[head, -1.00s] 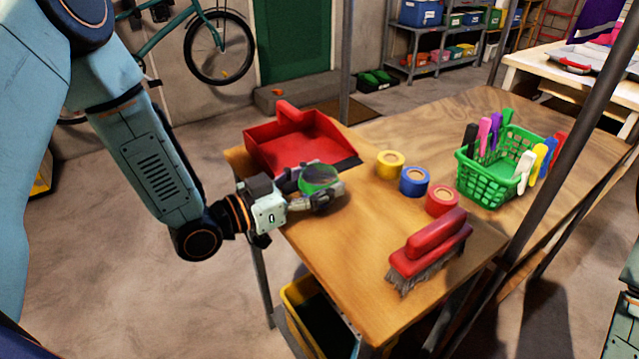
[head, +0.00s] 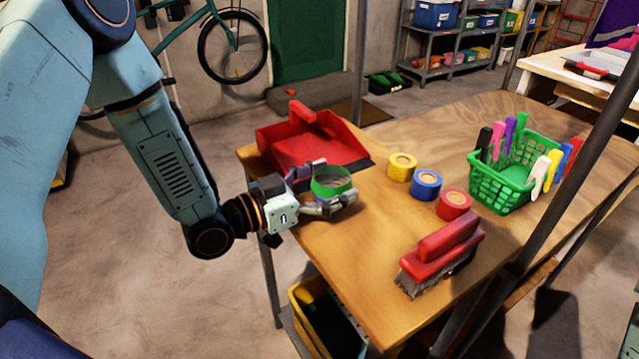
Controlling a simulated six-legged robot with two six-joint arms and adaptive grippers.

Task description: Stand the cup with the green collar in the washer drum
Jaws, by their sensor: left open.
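The cup with the green collar (head: 331,188) is near the left edge of the wooden table, in front of the red dustpan. It looks upright, its round rim facing up. My left gripper (head: 325,188) is open at the cup, one finger on its far side and one on its near side. The near finger hides the cup's lower part, so I cannot tell whether the fingers touch it. The washer drum is not in view. My right gripper is not in view.
The red dustpan (head: 305,146) lies just behind the cup. Yellow (head: 402,166), blue (head: 427,184) and red tape rolls (head: 454,204) stand to its right. A red brush (head: 440,252) and a green basket (head: 494,186) with clothespins are further right. A yellow bin (head: 311,318) is below the table.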

